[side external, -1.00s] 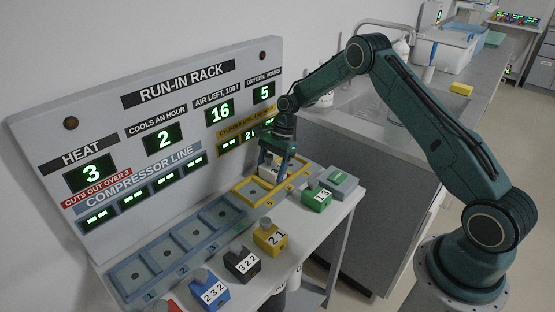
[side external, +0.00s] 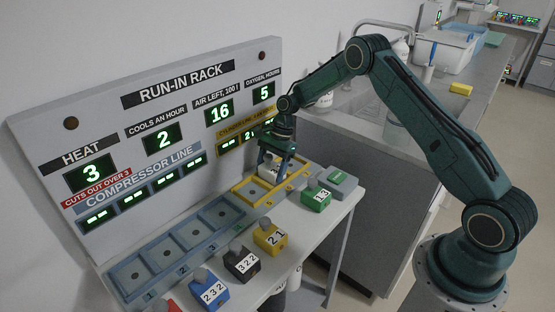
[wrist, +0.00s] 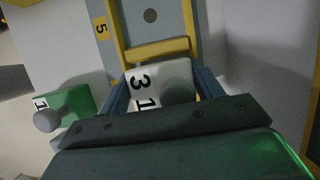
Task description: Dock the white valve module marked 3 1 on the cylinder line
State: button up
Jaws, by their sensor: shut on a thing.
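The white valve module marked 3 1 (wrist: 146,90) is between the fingers of my gripper (side external: 273,164). My gripper is shut on it. In the side view the white module (side external: 270,168) shows at the yellow-framed cylinder line (side external: 240,190), over its right part. In the wrist view an empty grey bay with a dark round hole, beside the number 5 (wrist: 101,29), lies just beyond the module, past a yellow bar (wrist: 157,50). Whether the module touches the bay under it is hidden by my gripper.
Green (side external: 316,197), yellow (side external: 270,238), black (side external: 242,263) and blue (side external: 209,290) modules stand along the shelf's front. The blue compressor line (side external: 180,250) has empty bays. The run-in rack panel (side external: 150,130) rises behind. A sink counter (side external: 365,130) is at right.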

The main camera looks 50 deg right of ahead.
aim_at(271, 168)
jog(key=shift+s+f, duration=0.2)
jog(key=shift+f, duration=0.9)
jog(key=o, duration=1.3)
jog(key=shift+d+r, duration=0.1)
jog(key=shift+r, duration=0.65)
notch_tip(271, 168, up, 8)
jog(key=s+a+r, duration=0.3)
jog(key=s, duration=0.2)
jog(key=s+a+r, duration=0.3)
jog(key=s+r, duration=0.1)
jog(key=s, duration=0.1)
jog(key=s+a+r, duration=0.2)
jog(key=s+r, duration=0.2)
jog(key=s, duration=0.1)
jog(key=shift+s+a+r, duration=0.15)
jog(key=shift+s+a, duration=0.15)
jog(key=shift+a, duration=0.1)
